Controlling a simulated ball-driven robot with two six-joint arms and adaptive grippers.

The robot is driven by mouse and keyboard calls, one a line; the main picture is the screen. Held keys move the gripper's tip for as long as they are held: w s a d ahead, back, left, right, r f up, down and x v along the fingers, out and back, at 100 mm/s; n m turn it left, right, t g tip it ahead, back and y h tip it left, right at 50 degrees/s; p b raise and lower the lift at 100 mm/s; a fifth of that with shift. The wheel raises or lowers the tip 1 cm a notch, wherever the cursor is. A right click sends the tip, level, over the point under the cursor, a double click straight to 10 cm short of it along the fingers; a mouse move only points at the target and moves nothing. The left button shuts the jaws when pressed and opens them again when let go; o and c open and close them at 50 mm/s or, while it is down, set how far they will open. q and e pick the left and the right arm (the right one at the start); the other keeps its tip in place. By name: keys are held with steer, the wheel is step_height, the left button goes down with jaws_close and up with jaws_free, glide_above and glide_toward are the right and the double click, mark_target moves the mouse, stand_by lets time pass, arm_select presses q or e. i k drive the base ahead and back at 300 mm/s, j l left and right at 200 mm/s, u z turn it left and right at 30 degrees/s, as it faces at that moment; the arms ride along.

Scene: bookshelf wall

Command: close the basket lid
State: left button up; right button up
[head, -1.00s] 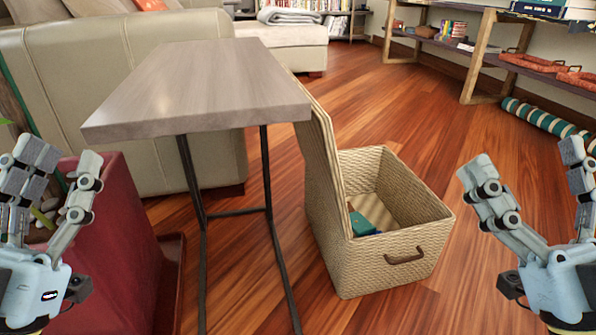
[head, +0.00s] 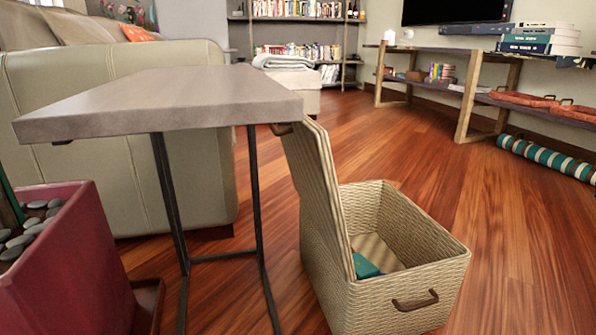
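The woven basket (head: 400,297) stands on the wooden floor, right of centre in the head view. Its lid (head: 317,180) is open, standing nearly upright and leaning a little left on the basket's left side. The lid's top edge is close to the right end of the side table; I cannot tell if they touch. A dark handle (head: 415,301) is on the basket's front. A teal item (head: 365,266) lies inside, partly hidden by the lid. Neither of my grippers is in view.
A grey-topped side table (head: 165,97) with dark metal legs stands left of the basket. A red planter (head: 62,265) with stones is at the lower left, with a beige sofa (head: 120,60) behind. A striped roll (head: 545,158) lies at the right. Floor right of the basket is clear.

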mark_target(307, 147)
steer(key=i+l, duration=0.1)
steer(key=l, duration=0.25)
steer(key=i+l, duration=0.1)
steer(key=l, duration=0.25)
steer(key=i+l, duration=0.15)
steer(key=l, duration=0.15)
steer(key=i+l, duration=0.1)
steer(key=l, duration=0.25)
steer(key=i+l, duration=0.1)
steer(key=l, duration=0.25)
